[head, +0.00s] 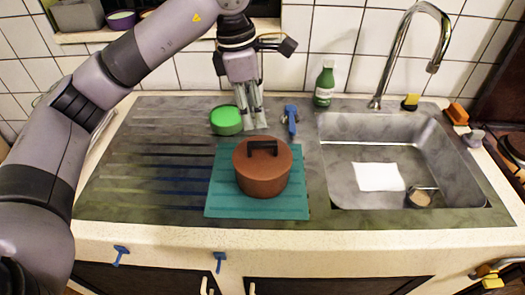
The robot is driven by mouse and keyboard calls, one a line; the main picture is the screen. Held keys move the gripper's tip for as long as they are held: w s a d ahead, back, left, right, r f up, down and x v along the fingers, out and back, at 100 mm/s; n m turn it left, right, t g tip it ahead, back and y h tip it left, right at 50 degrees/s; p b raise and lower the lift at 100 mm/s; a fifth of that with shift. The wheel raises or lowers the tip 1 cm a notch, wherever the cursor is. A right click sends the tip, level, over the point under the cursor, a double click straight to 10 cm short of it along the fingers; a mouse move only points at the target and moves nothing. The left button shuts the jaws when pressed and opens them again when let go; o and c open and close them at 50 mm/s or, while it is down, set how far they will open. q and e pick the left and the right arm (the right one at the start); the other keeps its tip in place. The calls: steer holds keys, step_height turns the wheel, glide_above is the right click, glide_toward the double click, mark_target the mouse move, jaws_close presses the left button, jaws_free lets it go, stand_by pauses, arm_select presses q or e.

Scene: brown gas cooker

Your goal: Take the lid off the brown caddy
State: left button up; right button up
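The brown caddy (262,178) looks like a round, reddish-brown pot. It stands upright on a teal mat (215,195). Its brown lid (281,157) is on top, with a dark handle (262,147) standing up from it. My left gripper (253,118) points down behind the caddy, beside a green-topped round tin (226,120). It is apart from the lid, and nothing is clearly held in it. Its fingers look close together, and I cannot tell whether they are open or shut. My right gripper does not show.
A blue object (290,117) and a green bottle (324,84) stand behind the caddy. A steel sink (345,140) with a tall tap (440,40) is at the right. The ribbed drainboard (140,165) at the left is clear. A tiled wall closes the back.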

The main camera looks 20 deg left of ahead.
arm_select(q)
glide_above(262, 142)
steer(key=a, duration=0.1)
step_height(262, 142, down, 4)
steer(key=shift+s+f+p, duration=0.15)
steer(key=shift+f+p, duration=0.05)
steer(key=shift+p, duration=0.2)
steer(key=f+p, duration=0.1)
steer(key=f, duration=0.1)
steer(key=d+f+p, duration=0.1)
steer(key=f, duration=0.1)
steer(key=shift+f, duration=0.65)
steer(key=shift+c, duration=0.5)
jaws_close()
